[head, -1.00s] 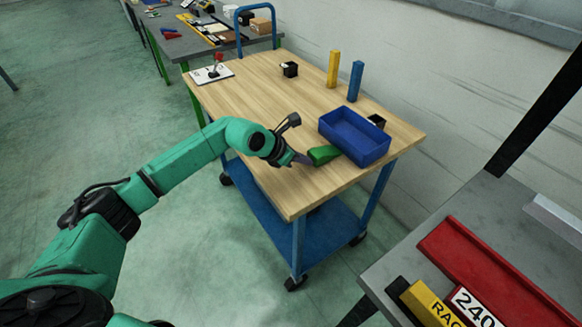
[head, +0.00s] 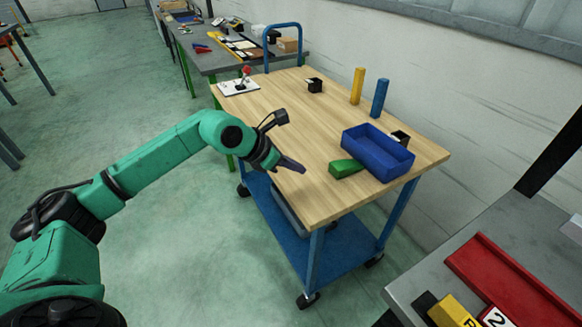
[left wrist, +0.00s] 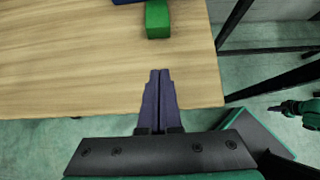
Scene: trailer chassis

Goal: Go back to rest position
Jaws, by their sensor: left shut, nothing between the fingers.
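My left gripper (head: 290,164) is shut and empty above the near left edge of the wooden-topped cart (head: 285,120). In the left wrist view its dark fingers (left wrist: 160,78) lie together over the cart's edge, pointing toward a green block (left wrist: 158,18). The green block (head: 346,168) rests on the cart top against the near left side of a blue bin (head: 378,152), apart from my gripper.
On the cart stand a yellow block (head: 357,86), a blue block (head: 379,98), a small black box (head: 315,85) and a white board with a red-knobbed stick (head: 239,86). A grey table with a red tray (head: 510,280) is at the lower right.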

